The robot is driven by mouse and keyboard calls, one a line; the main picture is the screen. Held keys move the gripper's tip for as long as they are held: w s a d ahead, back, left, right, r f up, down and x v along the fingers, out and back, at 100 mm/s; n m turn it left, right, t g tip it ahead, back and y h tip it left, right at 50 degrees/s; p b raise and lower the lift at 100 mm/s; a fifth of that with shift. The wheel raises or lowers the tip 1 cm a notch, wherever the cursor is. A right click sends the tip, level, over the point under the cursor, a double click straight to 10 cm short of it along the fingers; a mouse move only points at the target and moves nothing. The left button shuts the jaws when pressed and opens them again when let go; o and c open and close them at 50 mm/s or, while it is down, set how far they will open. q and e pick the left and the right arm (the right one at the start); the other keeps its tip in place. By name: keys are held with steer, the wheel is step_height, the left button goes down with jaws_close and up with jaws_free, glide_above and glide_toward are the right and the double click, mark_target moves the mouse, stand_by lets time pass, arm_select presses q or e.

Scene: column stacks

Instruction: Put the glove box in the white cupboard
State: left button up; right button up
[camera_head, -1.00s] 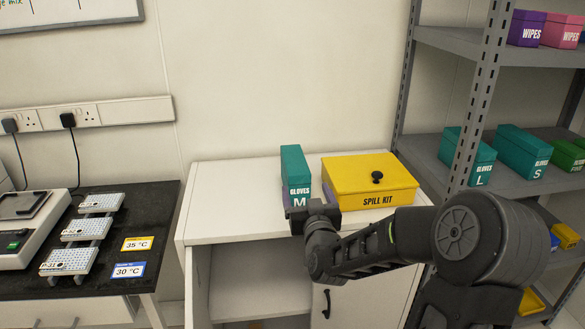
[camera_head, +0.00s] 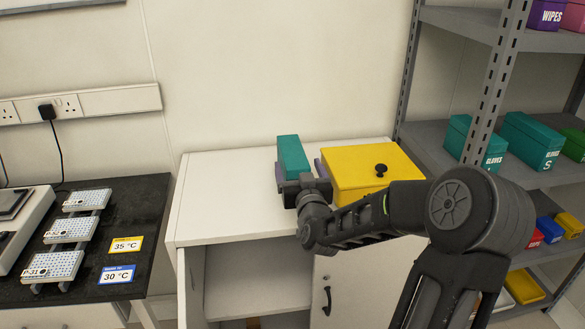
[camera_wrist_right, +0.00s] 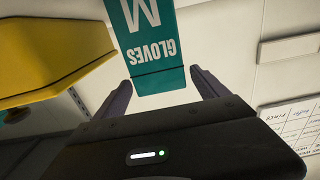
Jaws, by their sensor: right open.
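The teal glove box (camera_head: 292,153) stands on top of the white cupboard (camera_head: 222,207), left of the yellow spill kit. In the right wrist view the glove box (camera_wrist_right: 150,50) shows its "GLOVES M" label upside down. My right gripper (camera_head: 299,174) is at the box's near end, open, with one finger on each side. In the right wrist view the open fingers (camera_wrist_right: 160,82) flank the box's end, with gaps visible. The gripper hides the box's lower front in the head view. The cupboard's left compartment is open at the front. My left gripper is not in view.
The yellow spill kit (camera_head: 352,168) stands close to the right of my gripper. A closed door with a black handle (camera_head: 327,300) covers the cupboard's right side. A grey shelf rack (camera_head: 440,140) stands right; a dark bench (camera_head: 140,215) stands left.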

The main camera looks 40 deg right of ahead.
mark_target(294, 155)
steer(key=shift+w+d, duration=0.2)
steer(key=shift+w, duration=0.15)
steer(key=shift+p+x, duration=0.4)
steer(key=shift+x, duration=2.2)
steer(key=shift+w+a+r, duration=0.1)
jaws_close()
steer(key=shift+r, duration=0.1)
